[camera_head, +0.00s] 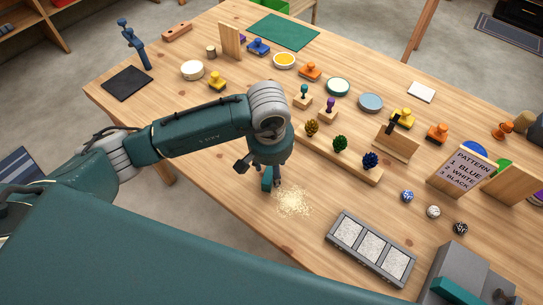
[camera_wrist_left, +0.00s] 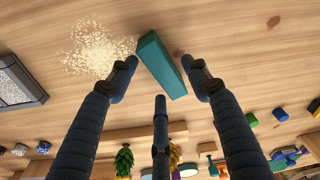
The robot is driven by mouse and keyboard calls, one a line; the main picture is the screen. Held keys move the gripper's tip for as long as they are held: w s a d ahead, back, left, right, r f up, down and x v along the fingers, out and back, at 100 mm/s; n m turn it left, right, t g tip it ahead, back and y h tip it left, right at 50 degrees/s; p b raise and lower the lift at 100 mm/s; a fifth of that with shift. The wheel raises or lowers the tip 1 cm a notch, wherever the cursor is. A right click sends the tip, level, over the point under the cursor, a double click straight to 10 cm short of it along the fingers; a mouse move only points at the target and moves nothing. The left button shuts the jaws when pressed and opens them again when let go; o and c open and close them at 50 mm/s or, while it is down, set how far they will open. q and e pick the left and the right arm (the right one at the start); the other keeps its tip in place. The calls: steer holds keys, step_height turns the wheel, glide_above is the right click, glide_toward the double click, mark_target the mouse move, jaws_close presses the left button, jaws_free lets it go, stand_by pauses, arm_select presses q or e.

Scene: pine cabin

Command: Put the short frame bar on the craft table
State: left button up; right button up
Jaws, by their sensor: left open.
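A short teal bar (camera_wrist_left: 162,65) is on the wooden craft table (camera_head: 225,185), beside a patch of sawdust, in the left wrist view. My left gripper (camera_wrist_left: 165,80) is open, its dark fingers spread around the bar's near end. I cannot tell whether any finger touches the bar. In the head view my left gripper (camera_head: 262,172) points down at the table just left of the sawdust, and the arm hides much of that spot. My right gripper does not show.
Sawdust (camera_head: 293,201) lies beside the gripper. A grey tray with white panels (camera_head: 371,248) is to its right. A wooden strip with coloured cones (camera_head: 340,157) is behind. Several stamps, dishes and a pattern sign (camera_head: 463,168) fill the far and right parts. The table's left front is clear.

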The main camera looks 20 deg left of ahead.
mark_target(271, 176)
arm_select(q)
step_height(271, 176, up, 11)
steer(key=s+b, duration=0.1)
steer(key=b, duration=0.1)
steer(key=shift+s, duration=0.15)
stand_by(0.4)
